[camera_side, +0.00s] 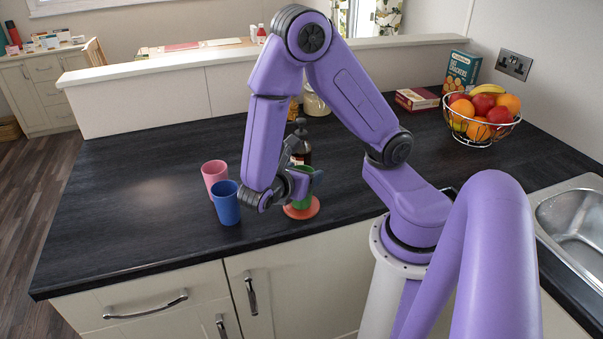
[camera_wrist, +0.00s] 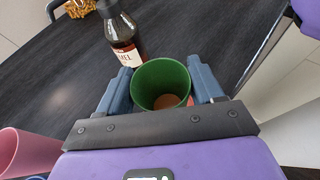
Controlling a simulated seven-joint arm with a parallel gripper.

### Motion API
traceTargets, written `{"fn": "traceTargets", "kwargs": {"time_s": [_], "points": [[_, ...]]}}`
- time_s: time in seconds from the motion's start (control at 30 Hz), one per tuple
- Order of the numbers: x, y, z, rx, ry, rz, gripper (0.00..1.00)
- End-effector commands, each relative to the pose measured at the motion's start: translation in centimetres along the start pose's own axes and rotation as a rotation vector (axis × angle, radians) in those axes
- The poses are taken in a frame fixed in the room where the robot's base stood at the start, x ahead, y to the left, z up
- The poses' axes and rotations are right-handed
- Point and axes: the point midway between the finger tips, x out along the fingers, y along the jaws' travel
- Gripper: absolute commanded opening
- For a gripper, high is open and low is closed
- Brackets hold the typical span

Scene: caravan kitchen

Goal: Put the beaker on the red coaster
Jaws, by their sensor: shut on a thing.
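A green beaker (camera_wrist: 150,78) stands upright between the two fingers of my gripper (camera_wrist: 161,88) in the wrist view. The gripper is shut on it, one finger on each side. In the side view the green beaker (camera_side: 302,201) is partly hidden by my gripper (camera_side: 304,181). It is over the red coaster (camera_side: 314,211), which lies on the dark worktop. I cannot tell whether the beaker's base touches the coaster or is just above it. A sliver of the coaster (camera_wrist: 190,101) shows beside the beaker in the wrist view.
A blue beaker (camera_side: 226,205) and a pink beaker (camera_side: 213,174) stand to the left. A dark bottle (camera_side: 303,153) stands close behind my gripper. A fruit bowl (camera_side: 478,132) and a sink (camera_side: 575,220) are to the right. The worktop's left part is clear.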

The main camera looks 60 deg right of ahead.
Motion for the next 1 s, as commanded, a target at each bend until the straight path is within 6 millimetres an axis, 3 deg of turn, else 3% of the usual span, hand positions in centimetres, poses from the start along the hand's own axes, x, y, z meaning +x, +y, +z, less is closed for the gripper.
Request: {"fn": "traceTargets", "kwargs": {"time_s": [0.27,0.3,0.37,0.77,1.0], "points": [[0.1,0.0,-0.2,-0.001,-0.001,-0.001,0.37],[0.1,0.0,-0.3,-0.001,0.0,-0.001,0.73],[0.1,0.0,-0.2,0.0,0.0,-0.001,0.92],[-0.1,0.0,0.1,0.002,0.001,0.0,0.92],[-3.7,0.1,0.0,0.0,0.003,0.005,0.92]]}}
